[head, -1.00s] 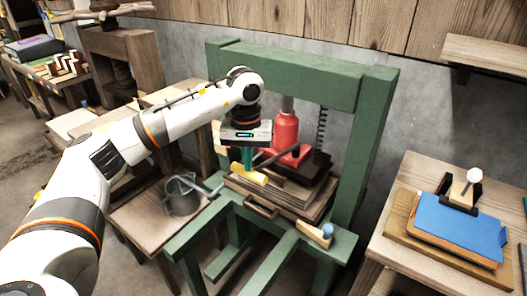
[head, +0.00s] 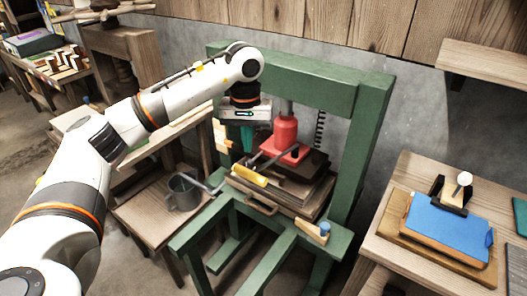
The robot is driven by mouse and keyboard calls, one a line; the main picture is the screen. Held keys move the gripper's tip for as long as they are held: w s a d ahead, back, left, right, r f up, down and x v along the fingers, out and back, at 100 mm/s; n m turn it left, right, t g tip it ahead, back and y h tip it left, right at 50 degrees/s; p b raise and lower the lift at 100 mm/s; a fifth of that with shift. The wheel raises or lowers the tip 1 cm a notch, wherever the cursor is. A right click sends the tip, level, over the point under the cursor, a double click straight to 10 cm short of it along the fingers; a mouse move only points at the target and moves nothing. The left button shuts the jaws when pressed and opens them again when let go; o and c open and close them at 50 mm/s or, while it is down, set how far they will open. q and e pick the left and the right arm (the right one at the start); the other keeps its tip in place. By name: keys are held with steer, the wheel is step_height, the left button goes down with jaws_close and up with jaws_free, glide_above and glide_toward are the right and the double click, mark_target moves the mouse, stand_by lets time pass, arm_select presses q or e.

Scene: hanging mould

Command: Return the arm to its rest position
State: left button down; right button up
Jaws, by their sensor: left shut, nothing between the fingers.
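My left arm comes in from the left and bends down over a green press frame (head: 355,150). My left gripper (head: 247,142) points down with its teal fingers shut and empty. It hangs in front of the press, left of a red jack (head: 285,137). A lever with a yellow grip (head: 249,176) lies below the fingers, apart from them in the picture. The jack stands on a dark block above a stack of wooden boards (head: 293,193). My right gripper is not in view.
A grey metal can (head: 184,193) stands on a low wooden table (head: 143,216) at the left. A wooden bench (head: 408,172) at the right holds a blue-topped board (head: 447,227). A wooden shelf (head: 487,60) juts from the wall.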

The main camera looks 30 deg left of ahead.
arm_select(q)
steer(key=shift+r, duration=0.3)
